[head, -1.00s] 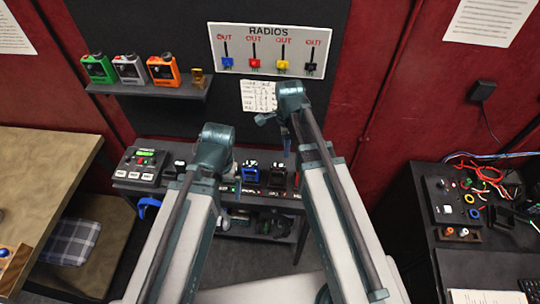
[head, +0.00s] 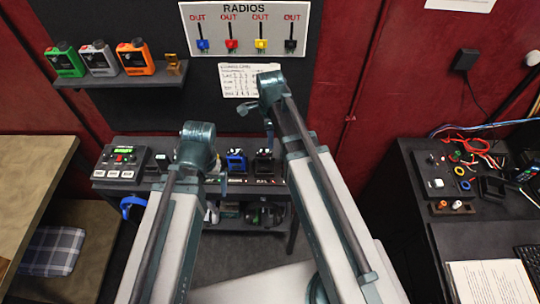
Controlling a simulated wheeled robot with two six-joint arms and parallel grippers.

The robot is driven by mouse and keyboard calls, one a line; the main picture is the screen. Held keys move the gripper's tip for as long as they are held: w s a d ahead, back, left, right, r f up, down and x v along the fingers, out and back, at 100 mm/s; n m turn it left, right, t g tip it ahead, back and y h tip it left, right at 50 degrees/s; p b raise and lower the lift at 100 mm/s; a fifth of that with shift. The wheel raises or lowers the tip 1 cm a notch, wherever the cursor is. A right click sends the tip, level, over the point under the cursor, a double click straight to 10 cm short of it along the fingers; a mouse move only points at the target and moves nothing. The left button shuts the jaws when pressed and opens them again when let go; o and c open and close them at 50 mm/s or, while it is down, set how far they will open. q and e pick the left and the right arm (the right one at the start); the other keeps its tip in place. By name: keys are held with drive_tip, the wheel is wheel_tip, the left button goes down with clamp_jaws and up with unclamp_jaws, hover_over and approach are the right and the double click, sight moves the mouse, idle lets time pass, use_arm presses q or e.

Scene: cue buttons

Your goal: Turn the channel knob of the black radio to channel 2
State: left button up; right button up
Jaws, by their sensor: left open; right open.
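The black radio (head: 264,161) stands on the dark bench against the back wall, just right of a blue radio (head: 236,160). Its channel knob is too small to make out. My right arm rises in front of the bench, and my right gripper (head: 268,124) hangs above the black radio, apart from it; it is open and its fingers show only in part. My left gripper (head: 222,184) is mostly hidden behind my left arm, low near the bench front, left of the black radio; it is open. Neither gripper visibly holds anything.
A RADIOS board (head: 247,29) with colored tags and a paper chart (head: 248,80) hang behind. A shelf (head: 120,82) holds green, white and orange devices. A control box (head: 122,160) sits at the bench's left. A cluttered desk (head: 400,180) stands right.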

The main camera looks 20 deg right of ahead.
sight(270, 151)
wheel_tip(270, 151, down, 8)
drive_tip(key=b, duration=0.7)
drive_tip(key=shift+r, duration=0.1)
drive_tip(key=shift+c, duration=0.2)
clamp_jaws()
